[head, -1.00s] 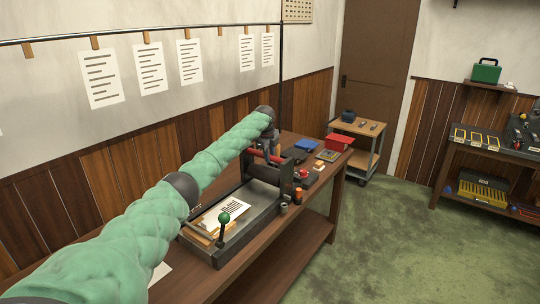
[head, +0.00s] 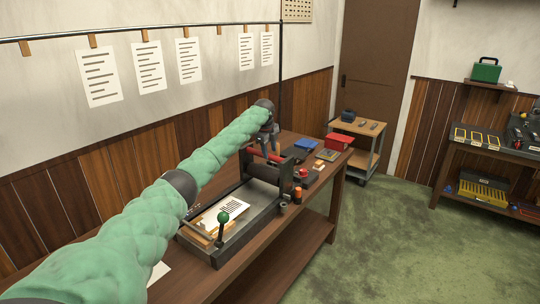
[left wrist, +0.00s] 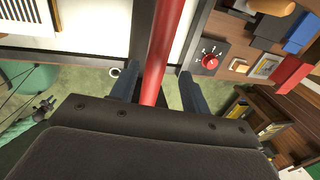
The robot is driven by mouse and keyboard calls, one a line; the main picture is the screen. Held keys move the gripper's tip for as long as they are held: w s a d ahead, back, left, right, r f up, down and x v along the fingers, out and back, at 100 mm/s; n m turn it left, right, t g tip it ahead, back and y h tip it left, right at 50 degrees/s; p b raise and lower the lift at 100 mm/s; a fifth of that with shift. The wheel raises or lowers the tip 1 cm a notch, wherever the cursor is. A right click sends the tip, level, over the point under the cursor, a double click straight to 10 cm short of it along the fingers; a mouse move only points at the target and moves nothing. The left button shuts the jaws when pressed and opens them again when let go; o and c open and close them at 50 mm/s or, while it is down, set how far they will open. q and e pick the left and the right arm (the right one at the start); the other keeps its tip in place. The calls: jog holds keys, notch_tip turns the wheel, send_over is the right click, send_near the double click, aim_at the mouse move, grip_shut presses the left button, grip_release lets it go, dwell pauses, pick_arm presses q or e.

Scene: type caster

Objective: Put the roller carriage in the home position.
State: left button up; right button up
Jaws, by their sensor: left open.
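The roller carriage has a red crossbar (head: 250,155), a dark roller (head: 263,172) and a dark side plate (head: 286,182). It stands over the far part of the press bed (head: 216,258). My left gripper (head: 270,151) is at the crossbar. In the left wrist view the red crossbar (left wrist: 160,50) runs between the two spread fingers of my left gripper (left wrist: 158,88), with a gap to the right finger. The fingers are not closed on it. A printed sheet (head: 232,211) lies on the near part of the bed. My right gripper is not in view.
A green-knobbed lever (head: 223,217) stands at the near end of the press. A red dial (left wrist: 210,62) sits beside the bed in the left wrist view. Small items, including a blue book (head: 306,144), lie on the bench beyond. A small cart (head: 369,130) stands farther back.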

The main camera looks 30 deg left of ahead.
pick_arm(q)
jog(key=shift+s+r+b, duration=0.25)
jog(key=shift+r+b, duration=0.25)
jog(key=shift+r, duration=0.95)
jog(key=shift+s+r+b, duration=0.2)
jog(key=shift+r+b, duration=0.25)
jog(key=shift+r, duration=0.95)
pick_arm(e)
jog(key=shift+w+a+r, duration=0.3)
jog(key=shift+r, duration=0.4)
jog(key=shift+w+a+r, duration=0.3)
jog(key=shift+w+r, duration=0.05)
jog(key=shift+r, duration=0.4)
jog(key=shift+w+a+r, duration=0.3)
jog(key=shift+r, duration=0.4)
